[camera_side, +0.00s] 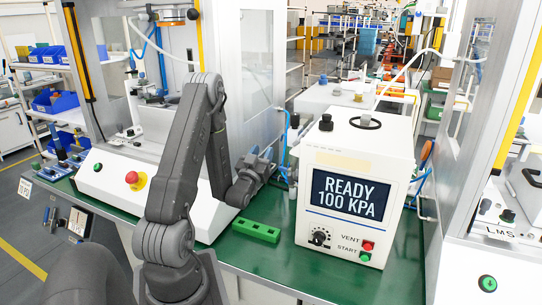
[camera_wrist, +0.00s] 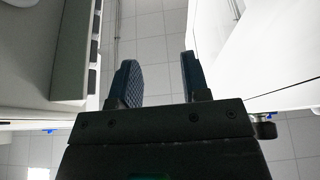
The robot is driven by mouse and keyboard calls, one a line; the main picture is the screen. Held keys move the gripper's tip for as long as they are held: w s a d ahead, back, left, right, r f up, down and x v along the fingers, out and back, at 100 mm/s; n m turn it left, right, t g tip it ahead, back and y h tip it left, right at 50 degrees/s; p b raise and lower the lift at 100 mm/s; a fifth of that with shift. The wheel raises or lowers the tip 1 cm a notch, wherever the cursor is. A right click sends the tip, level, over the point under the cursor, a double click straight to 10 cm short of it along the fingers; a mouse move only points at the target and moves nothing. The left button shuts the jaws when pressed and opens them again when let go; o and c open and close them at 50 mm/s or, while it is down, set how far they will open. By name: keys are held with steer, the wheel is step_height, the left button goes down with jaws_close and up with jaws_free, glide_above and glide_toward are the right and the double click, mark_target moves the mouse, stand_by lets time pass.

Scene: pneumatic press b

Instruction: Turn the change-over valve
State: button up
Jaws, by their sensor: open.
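My gripper (camera_side: 266,166) is behind the table's middle, left of the white pressure box (camera_side: 345,190), and partly hidden by my own arm. In the wrist view my gripper (camera_wrist: 157,80) is open, with two dark blue pads apart and nothing between them. The box's screen (camera_side: 349,196) reads READY 100 KPA. Below it are a black knob (camera_side: 319,237), a red VENT button (camera_side: 367,246) and a green START button (camera_side: 365,257). Blue tubes and fittings (camera_side: 291,135) stand close to my gripper. I cannot tell for certain which part is the change-over valve.
A green block with holes (camera_side: 256,232) lies on the green table (camera_side: 270,258) left of the box. A white sloped console with a red emergency stop (camera_side: 132,178) stands at the left. Metal door frames flank the bench. The table front has free room.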

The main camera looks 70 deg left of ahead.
mark_target(289, 179)
steer(key=w+d+f+g+h, duration=0.1)
steer(key=d+f+g+h, duration=0.2)
steer(key=d+f, duration=0.7)
steer(key=shift+m, duration=0.3)
steer(key=x, duration=1.4)
steer(key=shift+d+f, duration=0.1)
steer(key=shift+f, duration=0.05)
jaws_close()
